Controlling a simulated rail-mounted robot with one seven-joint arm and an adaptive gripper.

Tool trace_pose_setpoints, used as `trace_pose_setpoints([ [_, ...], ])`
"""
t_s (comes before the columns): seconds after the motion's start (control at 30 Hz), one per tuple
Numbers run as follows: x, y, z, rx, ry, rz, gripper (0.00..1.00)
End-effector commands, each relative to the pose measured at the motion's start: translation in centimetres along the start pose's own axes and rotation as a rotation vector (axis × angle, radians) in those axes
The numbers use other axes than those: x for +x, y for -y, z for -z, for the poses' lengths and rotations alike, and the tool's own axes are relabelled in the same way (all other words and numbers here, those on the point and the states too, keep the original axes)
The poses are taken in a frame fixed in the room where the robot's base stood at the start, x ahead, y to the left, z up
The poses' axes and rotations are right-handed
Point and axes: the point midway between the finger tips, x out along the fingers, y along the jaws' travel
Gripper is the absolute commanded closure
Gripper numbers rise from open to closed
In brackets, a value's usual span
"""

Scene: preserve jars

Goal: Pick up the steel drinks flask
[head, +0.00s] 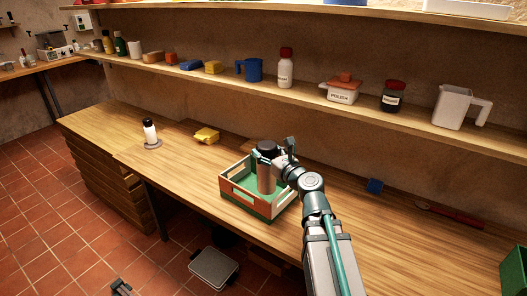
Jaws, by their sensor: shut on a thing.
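The steel drinks flask (266,180) is a grey upright cylinder in the middle of the head view. It shows within the outline of an open crate (242,206) with white, green and orange sides. I cannot tell whether its base touches the crate's floor. My gripper (267,150) is dark and sits at the flask's top end, coming in from the right. It is shut on the flask. The fingertips are too small and dark to make out separately.
A white bottle with a black cap (150,132) stands on a grey disc at the left. A shelf (330,106) with jars and a jug overhangs the bench's back.

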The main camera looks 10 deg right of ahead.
Motion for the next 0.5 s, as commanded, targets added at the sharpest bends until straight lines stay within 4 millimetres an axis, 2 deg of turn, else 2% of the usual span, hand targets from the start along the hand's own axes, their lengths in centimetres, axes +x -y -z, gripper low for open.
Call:
trace_pose_setpoints([
  [0.17,-1.7,-0.5,-0.7,0.000,0.001,0.001,1.00],
  [0.5,-1.6,-0.6,-0.5,-0.003,0.006,-0.008,1.00],
])
